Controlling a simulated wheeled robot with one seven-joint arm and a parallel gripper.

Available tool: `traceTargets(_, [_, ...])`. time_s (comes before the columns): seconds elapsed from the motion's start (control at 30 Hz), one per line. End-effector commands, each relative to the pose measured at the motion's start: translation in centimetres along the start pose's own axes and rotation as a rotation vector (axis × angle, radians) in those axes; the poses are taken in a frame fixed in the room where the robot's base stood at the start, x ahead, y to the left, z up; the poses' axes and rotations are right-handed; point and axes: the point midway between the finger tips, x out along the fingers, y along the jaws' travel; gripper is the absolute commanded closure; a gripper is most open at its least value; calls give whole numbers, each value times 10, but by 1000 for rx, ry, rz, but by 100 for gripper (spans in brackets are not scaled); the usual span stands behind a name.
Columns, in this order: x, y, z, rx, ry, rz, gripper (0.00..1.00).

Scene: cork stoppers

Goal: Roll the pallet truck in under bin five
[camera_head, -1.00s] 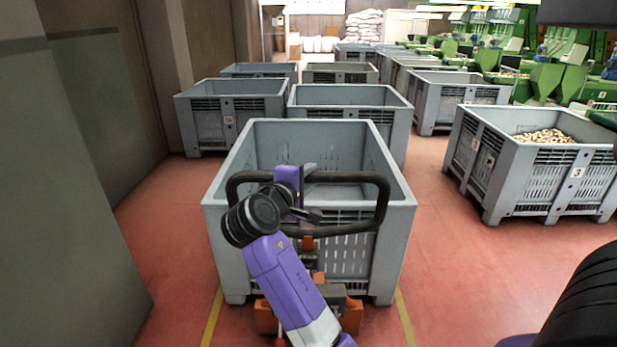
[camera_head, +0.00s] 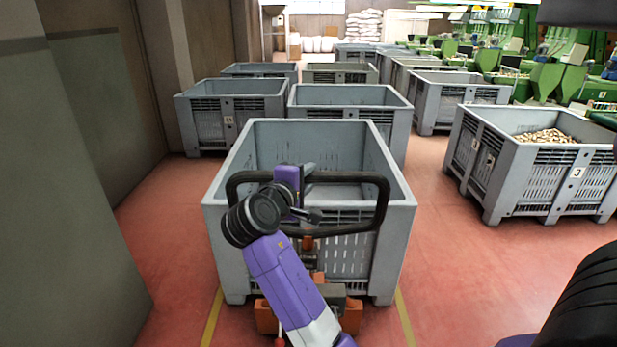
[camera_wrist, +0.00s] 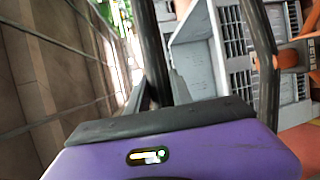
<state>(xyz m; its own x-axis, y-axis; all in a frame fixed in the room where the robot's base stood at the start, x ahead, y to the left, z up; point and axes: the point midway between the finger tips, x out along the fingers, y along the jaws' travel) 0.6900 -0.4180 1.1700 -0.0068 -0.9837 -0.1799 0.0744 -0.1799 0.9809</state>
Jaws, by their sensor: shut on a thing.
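The pallet truck's black loop handle (camera_head: 345,228) stands upright in front of a grey bin (camera_head: 405,225), with the truck's orange body (camera_head: 350,315) low at the bin's near side. The forks are hidden, so I cannot tell how far under they reach. The bin looks empty, and I can read no number on it. In the wrist view the dark bar (camera_wrist: 152,50) runs away from my jaws, with the bin's slatted wall (camera_wrist: 235,45) beyond.
Yellow floor lines (camera_head: 212,318) flank the truck. A wall (camera_head: 60,200) stands at the left. A bin marked 3 (camera_head: 540,175), holding corks, stands at the right, with red floor between. More grey bins (camera_head: 350,95) stand close behind the nearest one.

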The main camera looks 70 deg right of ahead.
Motion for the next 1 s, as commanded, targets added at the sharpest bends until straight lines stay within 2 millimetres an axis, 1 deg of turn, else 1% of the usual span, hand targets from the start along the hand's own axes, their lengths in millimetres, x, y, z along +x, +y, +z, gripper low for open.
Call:
traceTargets(0.27, [0,-1,0,-1,0,-2,100])
traceTargets(0.37, [6,2,-3,-3,-1,-2,100])
traceTargets(0.53, [26,6,-11,-1,0,0,100])
traceTargets(0.77, [26,6,-10,1,0,2,100])
traceTargets(0.8, [26,6,-10,1,-1,2,71])
traceTargets(0.87, [26,6,-10,1,-1,2,59])
traceTargets(0.9, [26,6,-10,1,-1,2,51])
traceTargets(1.0, [26,6,-10,0,-1,1,51])
